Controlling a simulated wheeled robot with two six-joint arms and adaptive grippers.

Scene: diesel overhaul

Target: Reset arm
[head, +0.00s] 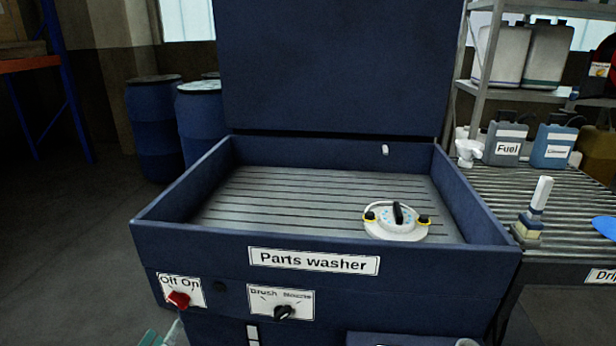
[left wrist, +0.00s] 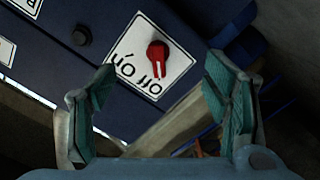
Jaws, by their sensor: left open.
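My left gripper shows at the bottom left edge of the head view (head: 156,338), mostly cut off by the frame. In the left wrist view my left gripper (left wrist: 158,108) is open, with teal pads apart and nothing between them. Beyond the fingers is the red switch knob (left wrist: 158,52) on its white Off/On label (left wrist: 140,68), upside down there. The knob also shows in the head view (head: 178,300) on the front left of the blue parts washer (head: 205,250). The fingers appear apart from the knob. My right gripper is not visible.
A white round part (head: 395,228) with a black handle lies on the washer's slatted floor. A brush/nozzle knob (head: 284,312) is on the front. A drip rack (head: 575,200) with a brush (head: 537,205) stands right. Blue barrels (head: 155,130) stand behind left. Floor at left is clear.

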